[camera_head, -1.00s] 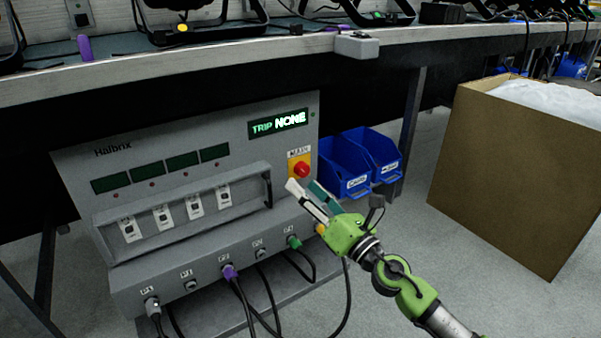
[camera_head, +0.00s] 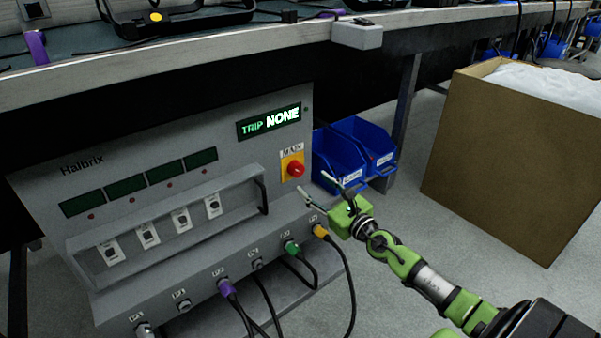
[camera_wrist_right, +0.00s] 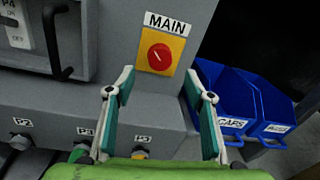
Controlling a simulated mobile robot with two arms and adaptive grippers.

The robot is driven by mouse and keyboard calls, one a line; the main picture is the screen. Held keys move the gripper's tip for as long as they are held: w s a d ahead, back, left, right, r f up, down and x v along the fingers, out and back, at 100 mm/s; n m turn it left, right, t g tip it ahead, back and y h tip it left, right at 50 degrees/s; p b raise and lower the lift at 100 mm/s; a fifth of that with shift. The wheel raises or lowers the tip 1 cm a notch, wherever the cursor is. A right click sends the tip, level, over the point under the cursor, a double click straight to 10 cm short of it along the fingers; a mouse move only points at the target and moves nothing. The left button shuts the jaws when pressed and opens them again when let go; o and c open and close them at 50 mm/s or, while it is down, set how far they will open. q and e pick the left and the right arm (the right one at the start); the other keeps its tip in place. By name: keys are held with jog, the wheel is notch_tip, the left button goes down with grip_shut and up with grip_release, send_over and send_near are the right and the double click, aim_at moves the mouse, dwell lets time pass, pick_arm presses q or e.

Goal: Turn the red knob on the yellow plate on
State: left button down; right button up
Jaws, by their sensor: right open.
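The red knob (camera_head: 295,169) sits on the yellow plate (camera_head: 287,160) under the label MAIN, at the right of the grey panel's front. In the right wrist view the red knob (camera_wrist_right: 160,57) is near the top centre, with a pale mark on its face pointing to the lower right, on the yellow plate (camera_wrist_right: 148,40). My right gripper (camera_head: 319,183) is open and empty, a little below and to the right of the knob, apart from it. In the right wrist view its two fingers (camera_wrist_right: 161,90) stand apart on either side below the knob. My left gripper is not in view.
The grey panel (camera_head: 150,125) has a lit TRIP NONE display (camera_head: 269,121), a handle bar and several switches. Plugged cables (camera_head: 290,246) hang from its lower front. Blue bins (camera_head: 340,155) stand right of it. A cardboard box (camera_head: 490,165) is at the right. A bench edge (camera_head: 200,55) runs above.

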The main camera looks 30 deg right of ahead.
aim_at(299, 171)
jog(key=w+b, duration=0.1)
jog(key=w, duration=0.6)
jog(key=shift+w, duration=0.3)
jog(key=c, duration=1.1)
